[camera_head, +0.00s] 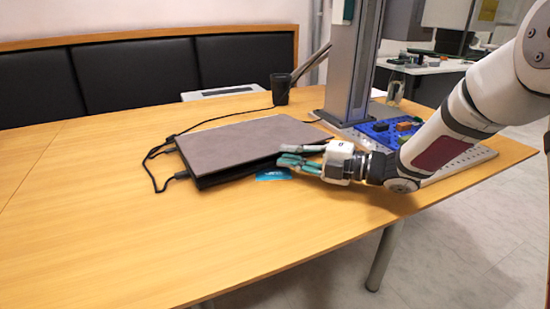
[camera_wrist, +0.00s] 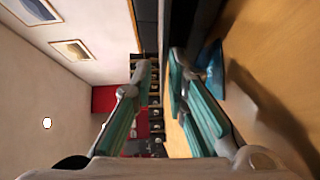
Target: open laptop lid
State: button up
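The laptop lies on the wooden table in the head view, with its grey-brown lid (camera_head: 245,138) down over the black base (camera_head: 215,178). I cannot tell whether there is a small gap between lid and base. My gripper (camera_head: 280,155) is at the laptop's right front edge, its fingers pointing left, one above the other. In the wrist view my gripper (camera_wrist: 160,62) has its two teal fingers apart, with nothing clearly held between them. The dark laptop edge shows just beyond the fingertips. I cannot tell whether a finger touches the lid.
A blue card (camera_head: 273,174) lies on the table (camera_head: 120,240) below the fingers. A grey column (camera_head: 350,60) and a blue tray (camera_head: 385,134) of parts stand behind my arm. A black cup (camera_head: 281,90) is at the back. Cables run left of the laptop. The front left table is clear.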

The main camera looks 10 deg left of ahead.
aim_at(275, 153)
jog(key=shift+b+x, duration=0.4)
jog(key=shift+x, duration=1.7)
grip_shut()
jog(key=shift+r, duration=0.1)
